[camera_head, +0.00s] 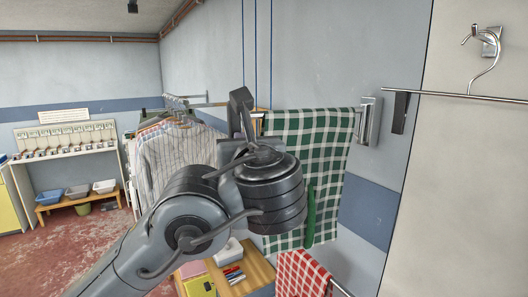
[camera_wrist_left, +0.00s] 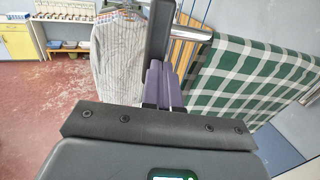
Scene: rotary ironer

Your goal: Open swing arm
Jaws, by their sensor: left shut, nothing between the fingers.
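A metal rail, which looks like the swing arm (camera_head: 358,122), reaches out from a metal wall bracket (camera_head: 369,121). A green-and-white checked cloth (camera_head: 316,150) hangs over it and hides most of its length. In the left wrist view the rail's shiny bare end (camera_wrist_left: 194,33) shows just right of my fingers, with the cloth (camera_wrist_left: 252,75) beyond it. My left gripper (camera_head: 242,112) points up near the rail's left end, its dark fingers shut and empty. It also shows in the left wrist view (camera_wrist_left: 160,50). I cannot tell whether it touches the rail. My right gripper is not in view.
A rack of striped shirts (camera_head: 175,155) stands behind my left arm. A red checked cloth (camera_head: 302,274) and a wooden table (camera_head: 255,272) are below. A metal hook (camera_head: 487,62) with a thin bar is at the upper right. Red floor (camera_head: 85,240) is open at left.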

